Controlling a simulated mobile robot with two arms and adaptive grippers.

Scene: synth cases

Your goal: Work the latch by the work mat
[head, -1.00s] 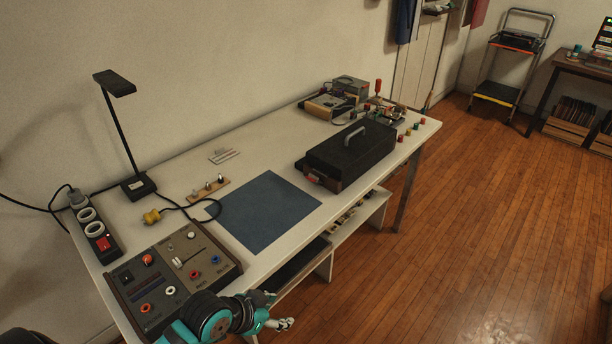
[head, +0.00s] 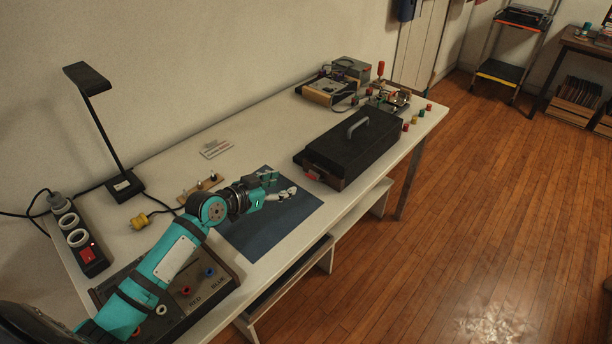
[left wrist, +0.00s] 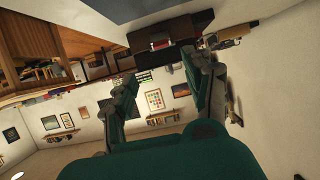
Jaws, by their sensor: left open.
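The work mat (head: 290,222) is a dark blue sheet on the white bench. A black case (head: 350,148) with a grey handle stands just beyond its right edge, lid down. A red latch (head: 312,175) shows on the case's near end, facing the mat. My left gripper (head: 279,186) is open and empty above the mat, a short way left of the latch and apart from it. In the left wrist view, the case (left wrist: 182,26) shows beyond the spread fingers (left wrist: 160,72). My right gripper is not in view.
A control panel (head: 215,283) lies under my left arm. A lamp (head: 100,125), a power strip (head: 80,240) and a yellow plug (head: 139,222) are at the left. A wooden hook strip (head: 190,194) sits behind the mat. Devices (head: 335,90) and small coloured knobs stand beyond the case.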

